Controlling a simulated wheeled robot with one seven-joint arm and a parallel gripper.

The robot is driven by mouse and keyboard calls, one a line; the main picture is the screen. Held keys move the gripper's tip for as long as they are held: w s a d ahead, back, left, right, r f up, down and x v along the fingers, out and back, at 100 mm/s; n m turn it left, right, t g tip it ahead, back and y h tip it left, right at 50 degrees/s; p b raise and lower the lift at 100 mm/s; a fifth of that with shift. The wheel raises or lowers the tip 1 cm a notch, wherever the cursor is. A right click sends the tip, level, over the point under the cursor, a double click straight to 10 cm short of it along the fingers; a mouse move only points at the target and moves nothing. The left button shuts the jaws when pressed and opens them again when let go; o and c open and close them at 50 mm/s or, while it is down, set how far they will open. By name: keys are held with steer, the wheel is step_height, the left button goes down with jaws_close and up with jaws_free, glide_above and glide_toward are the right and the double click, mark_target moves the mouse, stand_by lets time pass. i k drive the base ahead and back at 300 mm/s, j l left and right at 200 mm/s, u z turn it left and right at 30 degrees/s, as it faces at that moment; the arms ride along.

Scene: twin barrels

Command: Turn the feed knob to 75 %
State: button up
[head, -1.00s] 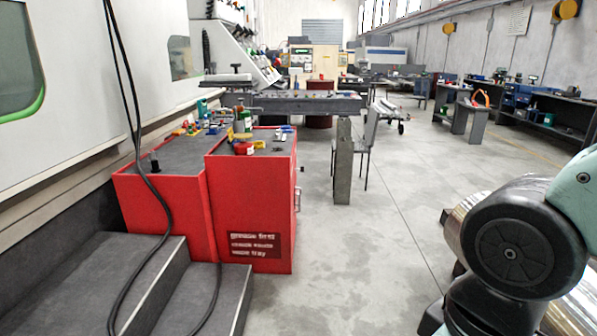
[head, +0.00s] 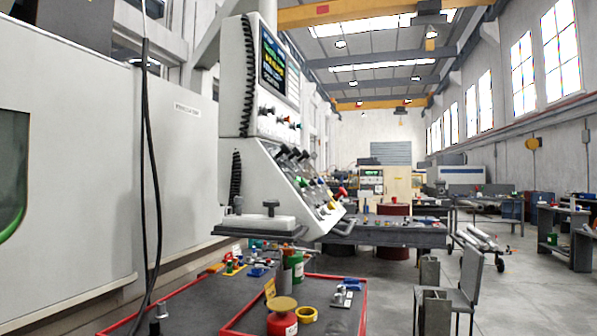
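A white control console (head: 262,178) stands left of centre in the head view, seen at a steep side angle. Its upper part has a lit screen (head: 272,62) with a row of small knobs (head: 280,117) below it. Its sloped lower panel carries several dark levers and coloured controls, among them a red one (head: 341,192). I cannot tell which control is the feed knob, and no label or percent setting is readable. My gripper is not in view.
Red cabinets with dark tops (head: 208,300) stand in front of the console. They hold a red can (head: 282,325), a green bottle (head: 295,264), a yellow ring (head: 307,314) and small parts. A black cable (head: 150,190) hangs at left. A chair (head: 470,275) stands at right beside open floor.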

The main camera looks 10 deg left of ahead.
mark_target(297, 152)
steer(key=i+u, duration=0.25)
steer(key=i, duration=0.15)
steer(key=i+l+u, duration=0.4)
steer(key=i+u, duration=0.15)
steer(key=i, duration=0.2)
